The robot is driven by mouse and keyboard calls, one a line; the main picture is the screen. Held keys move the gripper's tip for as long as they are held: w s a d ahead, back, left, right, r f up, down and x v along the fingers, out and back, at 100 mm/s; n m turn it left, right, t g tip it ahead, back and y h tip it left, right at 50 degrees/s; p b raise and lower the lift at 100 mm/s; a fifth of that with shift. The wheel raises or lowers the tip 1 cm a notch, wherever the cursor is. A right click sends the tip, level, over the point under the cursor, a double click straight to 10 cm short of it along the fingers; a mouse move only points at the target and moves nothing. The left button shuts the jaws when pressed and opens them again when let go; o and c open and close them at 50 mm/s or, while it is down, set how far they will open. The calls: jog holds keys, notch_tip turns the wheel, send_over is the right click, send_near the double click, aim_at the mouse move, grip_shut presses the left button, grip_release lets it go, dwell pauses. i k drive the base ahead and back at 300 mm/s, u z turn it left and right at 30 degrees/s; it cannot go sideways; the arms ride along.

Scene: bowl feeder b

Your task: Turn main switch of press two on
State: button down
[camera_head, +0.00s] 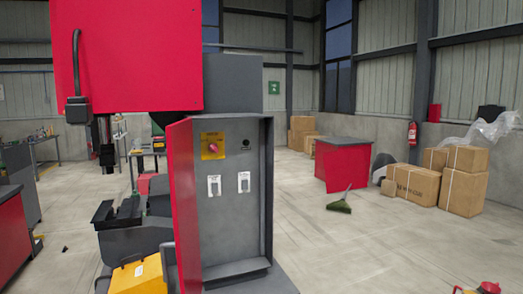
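A grey electrical cabinet (230,225) stands open near the middle of the head view, with its red door (184,205) swung out at the left. Inside, a red rotary switch (213,148) sits on a yellow plate (206,154) at the upper left of the panel. The angle of its knob is too small to read. The cabinet is on a red and grey machine, which looks like the press (130,60); no number shows on it. My gripper is not in view.
Two white switch-like fittings (214,186) and a small dark knob (246,144) share the panel. A yellow box (138,273) is at lower left. Cartons (415,184), a red cabinet (343,164) and a green broom head (340,206) stand right. The floor between is clear.

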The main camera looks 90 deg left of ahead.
aim_at(214, 148)
jog(key=i, duration=0.8)
jog(key=u, duration=3.85)
jog(key=k, duration=1.25)
jog(key=u, duration=0.85)
jog(key=i, duration=1.3)
jog(key=u, duration=0.6)
jog(key=i, duration=1.25)
jog(key=z, duration=0.75)
jog(key=i, duration=0.75)
jog(key=z, duration=0.8)
